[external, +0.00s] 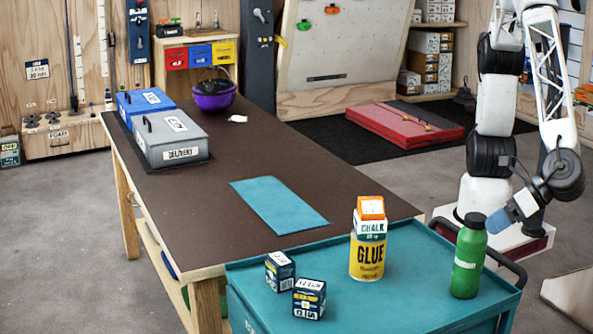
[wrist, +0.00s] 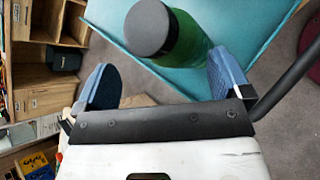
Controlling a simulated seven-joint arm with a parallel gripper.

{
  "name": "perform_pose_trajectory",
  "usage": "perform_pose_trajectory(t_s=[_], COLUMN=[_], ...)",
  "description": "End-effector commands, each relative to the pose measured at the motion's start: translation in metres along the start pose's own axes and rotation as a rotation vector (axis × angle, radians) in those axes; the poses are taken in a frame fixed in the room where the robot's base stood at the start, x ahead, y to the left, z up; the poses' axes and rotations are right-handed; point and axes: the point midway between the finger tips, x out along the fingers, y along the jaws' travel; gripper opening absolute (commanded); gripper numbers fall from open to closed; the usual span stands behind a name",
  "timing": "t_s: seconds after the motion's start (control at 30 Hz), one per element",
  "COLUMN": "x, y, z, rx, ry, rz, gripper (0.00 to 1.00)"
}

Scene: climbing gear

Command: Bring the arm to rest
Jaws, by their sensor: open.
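My arm is folded at the right of the external view. Its gripper (external: 506,214) points down and left, beside the upper part of a green bottle (external: 468,258) with a dark cap. In the wrist view my gripper (wrist: 163,78) has its two blue fingers spread wide with nothing held between them. The bottle's dark cap (wrist: 150,28) and green body (wrist: 188,42) show just beyond the fingers. The bottle stands upright on the teal cart (external: 400,312). I cannot tell whether a finger touches it.
On the cart are a yellow glue can (external: 367,258) with a chalk box (external: 370,226) on top, and two small dark boxes (external: 280,271) (external: 309,299). The brown table (external: 200,205) holds a teal mat (external: 278,204), grey case (external: 172,139) and purple bowl (external: 213,98).

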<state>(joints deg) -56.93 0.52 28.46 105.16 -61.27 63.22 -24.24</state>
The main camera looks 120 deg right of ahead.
Motion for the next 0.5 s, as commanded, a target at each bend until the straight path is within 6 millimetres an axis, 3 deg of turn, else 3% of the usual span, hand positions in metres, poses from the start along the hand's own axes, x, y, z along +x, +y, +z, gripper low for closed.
perform_pose_trajectory(t_s=[0.2,0.5], x=[-0.016,-0.034], y=[0.026,0.052], z=[0.001,0.018], rx=[0.427,0.870], ry=[0.148,0.274], rz=[-0.163,-0.365], gripper=[0.96,0.96])
